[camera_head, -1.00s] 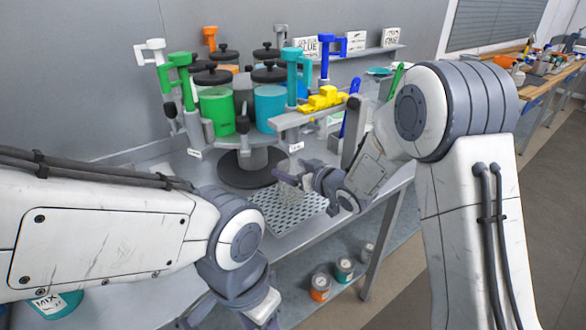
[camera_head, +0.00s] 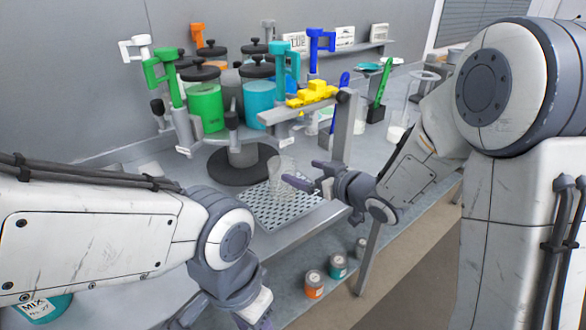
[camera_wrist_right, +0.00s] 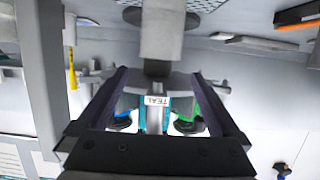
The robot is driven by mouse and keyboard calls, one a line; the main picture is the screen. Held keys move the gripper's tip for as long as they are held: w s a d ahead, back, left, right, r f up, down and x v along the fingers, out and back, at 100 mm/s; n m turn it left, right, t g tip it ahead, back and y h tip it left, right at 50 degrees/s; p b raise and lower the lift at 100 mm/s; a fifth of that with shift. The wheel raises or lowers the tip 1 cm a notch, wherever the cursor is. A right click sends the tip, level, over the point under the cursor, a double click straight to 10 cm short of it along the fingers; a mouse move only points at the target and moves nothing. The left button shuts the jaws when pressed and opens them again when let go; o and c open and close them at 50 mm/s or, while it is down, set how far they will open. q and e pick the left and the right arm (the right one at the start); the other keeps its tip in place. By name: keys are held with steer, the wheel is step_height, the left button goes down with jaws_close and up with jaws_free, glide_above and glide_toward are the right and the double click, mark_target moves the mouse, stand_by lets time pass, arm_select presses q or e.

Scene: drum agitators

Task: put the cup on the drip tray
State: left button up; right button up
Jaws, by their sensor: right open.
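The clear cup (camera_head: 281,176) stands upright on the perforated drip tray (camera_head: 262,214), near its back right part. It is see-through and its edges are faint. My right gripper (camera_head: 304,174) is open just right of the cup, with its fingers pointing toward it. The fingers look clear of the cup, though the exact gap is hard to tell. In the right wrist view the open jaws (camera_wrist_right: 158,100) hold nothing. My left gripper (camera_head: 232,312) is low at the front, partly cut off by the frame.
The drum agitators, with a green drum (camera_head: 205,106) and a teal drum (camera_head: 258,104), stand behind the tray. A grey post (camera_head: 344,127) rises close behind my right gripper. A yellow piece (camera_head: 312,93) sits on a ledge. Cans (camera_head: 314,284) stand on the lower shelf.

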steer(key=s+f+g+h, duration=0.2)
steer(key=s+g, duration=0.4)
steer(key=s, duration=1)
steer(key=s+f+g+h, duration=0.2)
steer(key=s+g+h, duration=0.3)
steer(key=s, duration=1.1)
steer(key=shift+s+a+f+g+h, duration=0.2)
steer(key=shift+s+g+h, duration=0.1)
steer(key=shift+g, duration=0.1)
steer(key=shift+r, duration=0.1)
